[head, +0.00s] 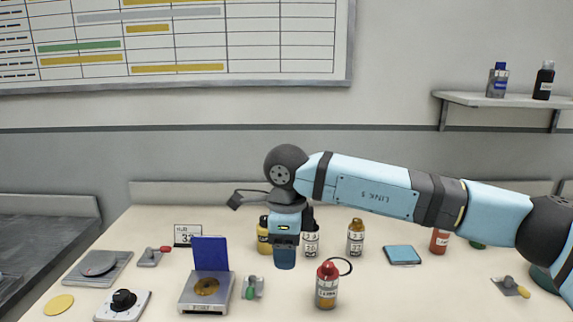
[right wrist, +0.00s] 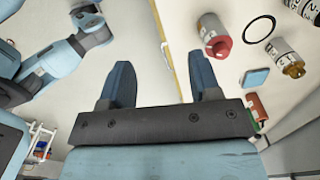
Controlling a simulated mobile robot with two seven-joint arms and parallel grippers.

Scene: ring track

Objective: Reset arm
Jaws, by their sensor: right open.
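My right arm (head: 370,187) comes in from the right across the table. Its right gripper (head: 285,258) points down above the middle of the table, in front of several bottles. In the right wrist view the two blue fingers of the right gripper (right wrist: 160,75) stand wide apart with nothing between them. My left gripper does not show in the head view. Blue arm links of mine (right wrist: 55,65) show at the left of the right wrist view; no left gripper can be made out there.
A red-capped bottle (head: 327,287) stands right of the gripper, beside a thin black ring (right wrist: 259,29). A device with a raised blue lid (head: 210,255) stands to its left. A yellow bottle (head: 263,240) is partly hidden behind it. A blue pad (head: 402,255) lies further right.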

